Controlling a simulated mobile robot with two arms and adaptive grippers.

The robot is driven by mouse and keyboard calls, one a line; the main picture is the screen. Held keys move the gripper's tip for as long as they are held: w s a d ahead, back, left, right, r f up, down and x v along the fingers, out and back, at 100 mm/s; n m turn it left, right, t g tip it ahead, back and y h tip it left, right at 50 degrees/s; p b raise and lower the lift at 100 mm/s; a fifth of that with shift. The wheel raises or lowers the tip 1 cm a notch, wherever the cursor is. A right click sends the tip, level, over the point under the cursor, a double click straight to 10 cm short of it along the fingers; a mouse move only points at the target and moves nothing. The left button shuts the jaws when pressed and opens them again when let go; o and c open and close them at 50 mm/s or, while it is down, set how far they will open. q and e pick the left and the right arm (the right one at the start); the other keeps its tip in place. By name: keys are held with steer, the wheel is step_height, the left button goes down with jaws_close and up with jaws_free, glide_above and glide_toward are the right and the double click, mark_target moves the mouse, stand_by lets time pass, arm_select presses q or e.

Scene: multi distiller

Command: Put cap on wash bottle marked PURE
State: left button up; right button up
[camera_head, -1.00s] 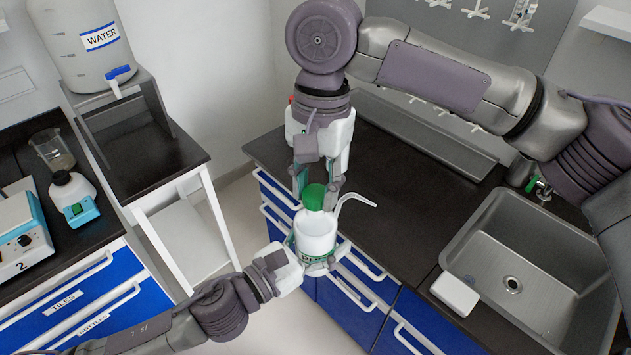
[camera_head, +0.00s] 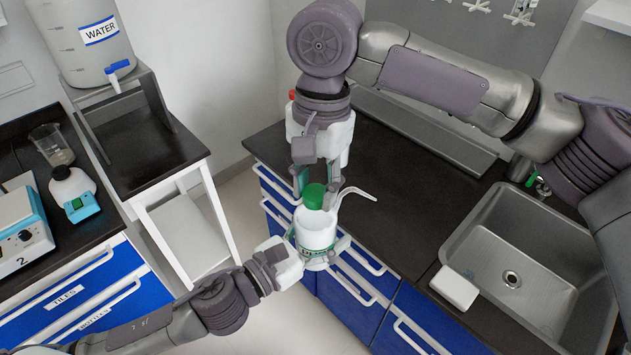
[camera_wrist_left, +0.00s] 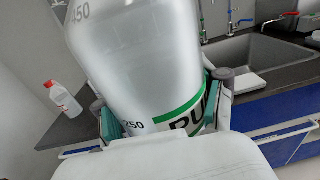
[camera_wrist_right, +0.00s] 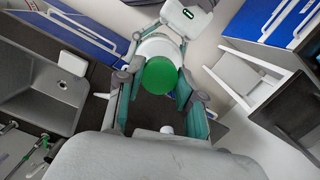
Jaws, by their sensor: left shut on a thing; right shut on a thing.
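The white wash bottle (camera_head: 316,229) stands about upright in mid-air before the counter. My left gripper (camera_head: 317,251) is shut around its lower body. In the left wrist view the bottle (camera_wrist_left: 140,60) fills the middle, its green-banded label partly hidden, with "PU" readable. The green cap (camera_head: 314,196) with its bent white spout (camera_head: 356,194) is at the bottle's top. My right gripper (camera_head: 318,184) is shut on the cap from above. In the right wrist view the cap (camera_wrist_right: 158,76) lines up with the bottle (camera_wrist_right: 160,46). I cannot tell whether it is fully seated.
A dark counter (camera_head: 400,205) with a steel sink (camera_head: 530,255) lies behind and right. A white block (camera_head: 455,287) sits at the sink's edge. A red-capped bottle (camera_wrist_left: 62,98) stands on the counter. At left are a WATER tank (camera_head: 85,45), a beaker (camera_head: 52,145) and another bottle (camera_head: 72,187).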

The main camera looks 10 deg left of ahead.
steer(key=m, duration=0.6)
steer(key=shift+t+y, duration=0.3)
steer(key=shift+y, duration=0.1)
steer(key=m, duration=0.4)
steer(key=shift+r, duration=0.1)
steer(key=m, duration=0.2)
steer(key=shift+m+t, duration=0.3)
steer(key=o, duration=0.7)
steer(key=shift+o, duration=0.2)
